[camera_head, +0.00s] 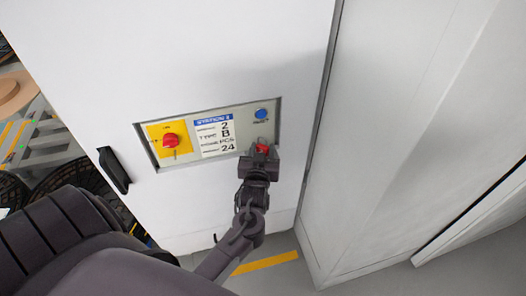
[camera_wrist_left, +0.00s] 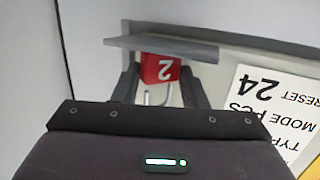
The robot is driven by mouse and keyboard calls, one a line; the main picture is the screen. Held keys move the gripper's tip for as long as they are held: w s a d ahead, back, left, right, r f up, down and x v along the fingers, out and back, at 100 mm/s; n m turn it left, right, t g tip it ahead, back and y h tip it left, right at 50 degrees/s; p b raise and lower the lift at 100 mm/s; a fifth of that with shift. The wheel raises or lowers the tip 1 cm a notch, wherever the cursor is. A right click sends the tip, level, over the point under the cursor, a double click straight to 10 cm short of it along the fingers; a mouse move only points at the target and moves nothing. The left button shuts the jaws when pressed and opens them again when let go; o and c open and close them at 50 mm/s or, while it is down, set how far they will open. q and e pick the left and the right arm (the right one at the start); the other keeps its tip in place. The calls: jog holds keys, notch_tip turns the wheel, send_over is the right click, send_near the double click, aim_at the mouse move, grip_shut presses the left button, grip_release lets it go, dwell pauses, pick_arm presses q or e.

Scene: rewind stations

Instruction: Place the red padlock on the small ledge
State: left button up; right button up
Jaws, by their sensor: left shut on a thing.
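The red padlock (camera_head: 262,149) is between the fingers of my left gripper (camera_head: 261,156), at the lower right of the recessed control panel. In the left wrist view, which shows the panel's text upside down, the padlock (camera_wrist_left: 161,68) bears a white 2 and its metal shackle points down in the picture. The left gripper's fingers (camera_wrist_left: 160,84) are shut on it from both sides. The small grey ledge (camera_wrist_left: 185,50) borders the padlock body's end away from the shackle. Whether the padlock rests on it or is just apart, I cannot tell. My right gripper is not in view.
The panel (camera_head: 187,117) holds a red rotary switch (camera_head: 171,140) on a yellow plate, a printed label (camera_head: 214,134) and a blue button (camera_head: 261,114). A black door handle (camera_head: 114,170) is at the left. A white cabinet side (camera_head: 385,120) stands close at the right.

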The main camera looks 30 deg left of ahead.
pick_arm(q)
jog(key=shift+s, duration=0.3)
jog(key=o, duration=1)
jog(key=shift+w+f, duration=0.1)
jog(key=shift+f, duration=0.05)
